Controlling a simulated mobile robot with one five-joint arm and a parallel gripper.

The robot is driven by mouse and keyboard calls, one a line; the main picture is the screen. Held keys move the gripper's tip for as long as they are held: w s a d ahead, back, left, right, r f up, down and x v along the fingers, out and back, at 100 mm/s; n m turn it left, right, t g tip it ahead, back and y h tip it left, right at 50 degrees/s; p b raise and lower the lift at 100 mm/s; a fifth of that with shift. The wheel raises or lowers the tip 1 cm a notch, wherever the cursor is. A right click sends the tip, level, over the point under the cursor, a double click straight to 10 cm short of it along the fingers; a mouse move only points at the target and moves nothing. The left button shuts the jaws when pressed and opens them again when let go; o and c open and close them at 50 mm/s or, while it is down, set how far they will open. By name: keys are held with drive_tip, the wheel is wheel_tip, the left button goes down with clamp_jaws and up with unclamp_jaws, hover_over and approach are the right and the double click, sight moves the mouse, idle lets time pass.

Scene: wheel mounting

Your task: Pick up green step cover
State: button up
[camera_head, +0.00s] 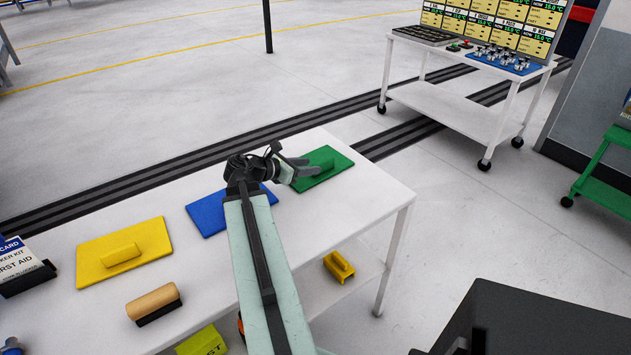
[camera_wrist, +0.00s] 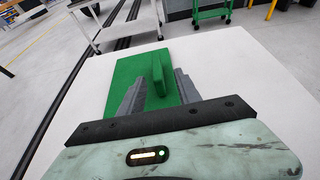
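The green step cover (camera_head: 336,160) lies flat at the far right part of the white table (camera_head: 350,205) in the head view. In the wrist view the green step cover (camera_wrist: 127,72) shows its raised upright handle (camera_wrist: 158,72). My gripper (camera_head: 302,167) is over the near left side of the cover. In the wrist view my gripper (camera_wrist: 160,80) is open, with one grey finger on each side of the handle. A gap shows on both sides, and the handle is not clamped. My gripper hides part of the cover in the head view.
A blue cover (camera_head: 208,214) lies left of the green one, partly behind my arm. A yellow block (camera_head: 339,266) sits on the lower shelf.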

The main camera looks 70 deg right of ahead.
sight(334, 164)
drive_tip(key=shift+b+x, duration=0.35)
drive_tip(key=shift+x, duration=0.9)
drive_tip(key=b+x, duration=0.2)
drive_tip(key=x, duration=0.3)
drive_tip(key=shift+w+d+f, duration=0.1)
drive_tip(key=shift+w+d, duration=0.05)
drive_tip(key=shift+d, duration=0.05)
clamp_jaws()
